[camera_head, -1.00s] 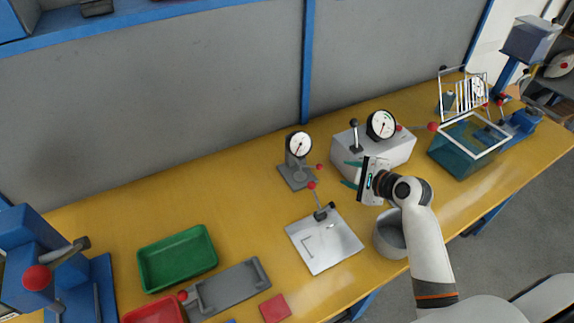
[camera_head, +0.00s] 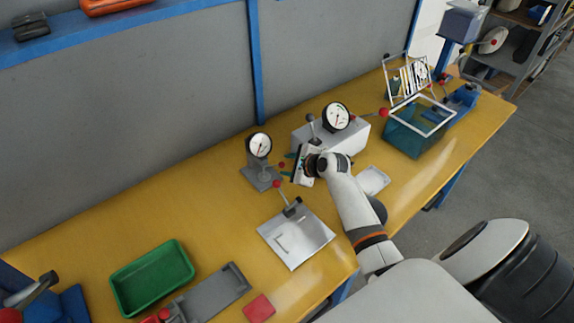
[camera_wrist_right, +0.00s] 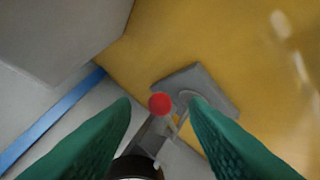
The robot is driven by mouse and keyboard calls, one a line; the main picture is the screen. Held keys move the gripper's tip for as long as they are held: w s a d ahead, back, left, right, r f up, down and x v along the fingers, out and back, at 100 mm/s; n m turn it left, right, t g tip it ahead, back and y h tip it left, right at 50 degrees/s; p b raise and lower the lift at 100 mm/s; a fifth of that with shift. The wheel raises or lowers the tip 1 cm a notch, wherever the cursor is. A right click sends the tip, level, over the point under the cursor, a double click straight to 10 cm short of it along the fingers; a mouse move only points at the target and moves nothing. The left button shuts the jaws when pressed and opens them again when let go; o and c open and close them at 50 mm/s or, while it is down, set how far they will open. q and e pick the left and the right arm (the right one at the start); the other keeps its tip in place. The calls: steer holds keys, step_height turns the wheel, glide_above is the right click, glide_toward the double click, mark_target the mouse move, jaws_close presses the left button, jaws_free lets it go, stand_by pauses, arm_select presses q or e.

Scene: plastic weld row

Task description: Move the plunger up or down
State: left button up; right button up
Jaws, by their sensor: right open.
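A dial gauge (camera_head: 258,144) stands upright on a grey stand (camera_head: 260,178) at the back of the yellow bench. A small red ball knob (camera_head: 281,165) sticks out from its right side. I cannot tell which part is the plunger. My right gripper (camera_head: 287,164) is open, its green fingers pointing left at the knob. In the right wrist view, the red knob (camera_wrist_right: 160,104) shows between the open fingers (camera_wrist_right: 160,100), with a gap on both sides. The grey base (camera_wrist_right: 210,85) lies beyond it, and the dark dial rim shows at the bottom edge. My left gripper is out of view.
A white box (camera_head: 349,138) with another dial (camera_head: 336,117) stands just behind my right gripper. A metal plate with a red-tipped lever (camera_head: 296,237) lies in front of the gauge. A green tray (camera_head: 152,278) is at front left, a teal bin (camera_head: 418,128) at right.

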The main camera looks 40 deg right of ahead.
steer(key=shift+w+f, duration=0.35)
steer(key=shift+w, duration=0.1)
jaws_close()
steer(key=shift+r, duration=0.1)
